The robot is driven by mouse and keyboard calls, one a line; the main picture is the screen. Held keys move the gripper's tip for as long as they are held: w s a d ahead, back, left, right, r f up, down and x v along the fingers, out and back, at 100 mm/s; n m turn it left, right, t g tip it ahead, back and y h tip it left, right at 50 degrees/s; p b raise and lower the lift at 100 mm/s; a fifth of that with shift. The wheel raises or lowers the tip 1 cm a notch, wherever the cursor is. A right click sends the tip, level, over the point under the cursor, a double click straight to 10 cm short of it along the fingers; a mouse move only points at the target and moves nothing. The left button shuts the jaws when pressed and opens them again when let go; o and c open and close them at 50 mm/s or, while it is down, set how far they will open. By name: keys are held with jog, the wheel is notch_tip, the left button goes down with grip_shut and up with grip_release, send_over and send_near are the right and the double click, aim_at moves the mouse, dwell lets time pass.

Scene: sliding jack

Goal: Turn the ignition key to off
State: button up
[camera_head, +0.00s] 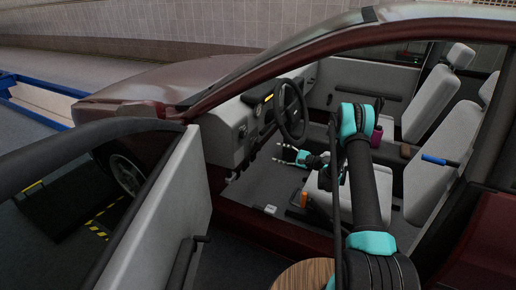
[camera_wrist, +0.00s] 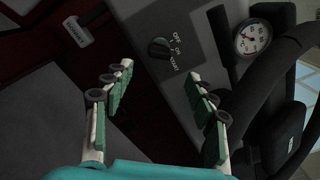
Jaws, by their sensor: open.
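The ignition switch (camera_wrist: 159,48) is a dark round knob on the grey dash panel in the wrist view. The labels OFF, ON and START stand beside it; which one it points to I cannot tell. My gripper (camera_wrist: 158,104) is open and empty, with its two fingers spread to either side below the switch in the picture, apart from it. In the head view my gripper (camera_head: 280,154) reaches into the car below the steering wheel (camera_head: 290,110). The switch is too small to make out there.
The steering wheel rim and a round gauge (camera_wrist: 253,38) are close on the right in the wrist view. A labelled handle (camera_wrist: 77,31) is at upper left. In the head view the open car door (camera_head: 165,205) stands at left and the seats (camera_head: 430,100) at right.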

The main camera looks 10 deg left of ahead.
aim_at(257, 145)
jog(key=x, duration=1.2)
jog(key=shift+w+a, duration=0.1)
jog(key=shift+a, duration=0.25)
jog(key=c, duration=1.2)
